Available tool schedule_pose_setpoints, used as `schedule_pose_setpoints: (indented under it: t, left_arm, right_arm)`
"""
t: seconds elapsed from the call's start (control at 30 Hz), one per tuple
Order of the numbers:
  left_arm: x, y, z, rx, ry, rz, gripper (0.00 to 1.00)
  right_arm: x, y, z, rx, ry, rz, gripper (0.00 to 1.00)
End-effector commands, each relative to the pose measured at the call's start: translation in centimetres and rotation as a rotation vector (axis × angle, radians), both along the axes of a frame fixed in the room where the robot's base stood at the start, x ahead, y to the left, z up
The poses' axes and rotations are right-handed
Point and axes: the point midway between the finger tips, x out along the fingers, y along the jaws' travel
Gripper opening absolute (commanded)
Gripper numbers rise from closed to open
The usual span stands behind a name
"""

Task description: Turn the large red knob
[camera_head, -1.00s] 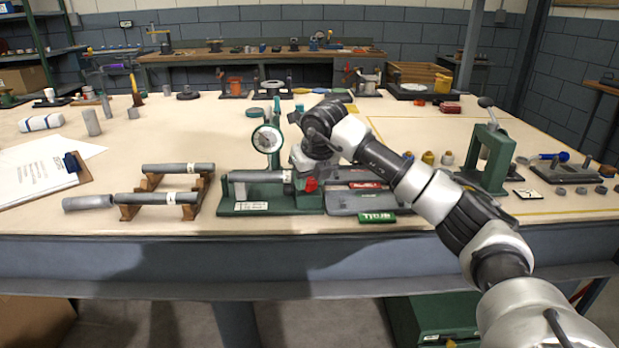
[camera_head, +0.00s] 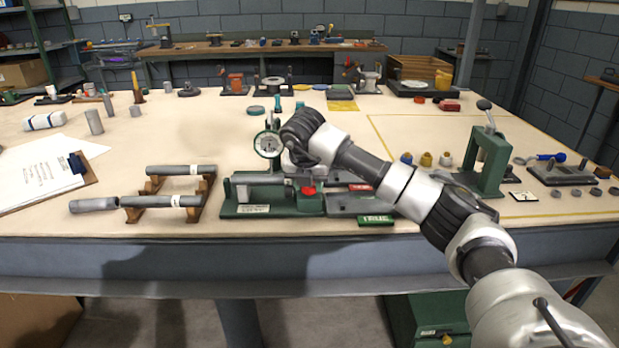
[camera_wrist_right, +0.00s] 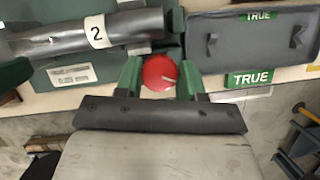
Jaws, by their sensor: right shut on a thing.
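The large red knob (camera_head: 308,191) is on the front of a green fixture (camera_head: 270,209) that holds a grey cylinder. In the right wrist view the knob (camera_wrist_right: 159,72) is round, with a pale line running nearly left to right. My right gripper (camera_wrist_right: 159,80) has its two green fingers on either side of the knob and is shut on it. In the head view my right wrist covers part of the fixture, and the fingers are hard to make out. My left gripper is not in view.
A dial gauge (camera_head: 268,144) stands behind the fixture. A grey cylinder marked 2 (camera_wrist_right: 97,33) lies left of the knob, and a dark tray with a green TRUE label (camera_wrist_right: 249,79) is right of it. Cylinders on wooden cradles (camera_head: 160,202) lie to the left.

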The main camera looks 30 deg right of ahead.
Motion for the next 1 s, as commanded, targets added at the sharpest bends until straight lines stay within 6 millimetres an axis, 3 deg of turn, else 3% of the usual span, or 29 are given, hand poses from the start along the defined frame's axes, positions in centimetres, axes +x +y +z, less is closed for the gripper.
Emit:
schedule_pose_setpoints:
  t: [0.3,0.83,0.87,1.0]
  left_arm:
    - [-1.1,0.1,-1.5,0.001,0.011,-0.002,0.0]
    - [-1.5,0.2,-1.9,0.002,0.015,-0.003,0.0]
    - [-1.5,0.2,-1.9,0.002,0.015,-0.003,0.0]
    - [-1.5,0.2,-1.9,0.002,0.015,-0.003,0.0]
  right_arm:
    - [0.1,0.0,0.2,0.0,-0.005,-0.128,0.15]
    - [0.1,0.0,0.2,-0.001,-0.005,-0.155,0.15]
    - [0.1,0.0,0.2,0.0,-0.005,-0.154,0.41]
    - [0.1,0.0,0.2,-0.001,-0.004,-0.154,0.62]
